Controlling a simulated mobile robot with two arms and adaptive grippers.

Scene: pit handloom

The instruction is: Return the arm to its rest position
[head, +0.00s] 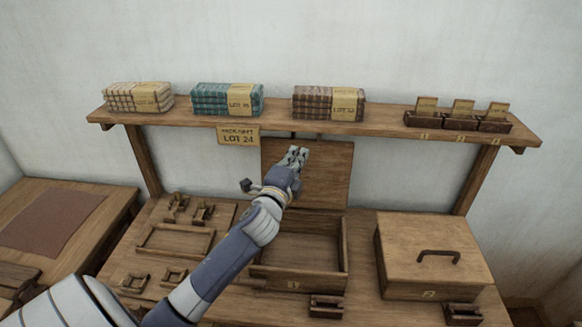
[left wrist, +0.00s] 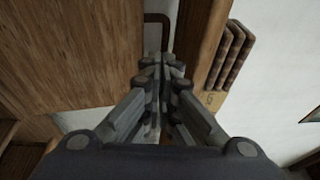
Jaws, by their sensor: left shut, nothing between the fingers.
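My left arm reaches in from the lower left of the head view. My left gripper (head: 297,153) is shut and empty, in front of the raised wooden lid (head: 325,178) of the open box (head: 300,284) marked 1. In the left wrist view my left gripper (left wrist: 161,70) shows its fingers together, with a wooden panel, a dark handle (left wrist: 158,20) and the shelf edge beyond them. The fingertips appear close to the lid and shelf; whether they touch cannot be told. My right gripper is not in view.
A shelf (head: 300,127) holds cloth stacks (head: 228,99) and a small card rack (head: 458,121). A tag reading LOT 24 (head: 238,136) hangs from it. A closed box (head: 430,255) stands right; wooden fittings (head: 175,240) lie left. A side table (head: 50,220) stands far left.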

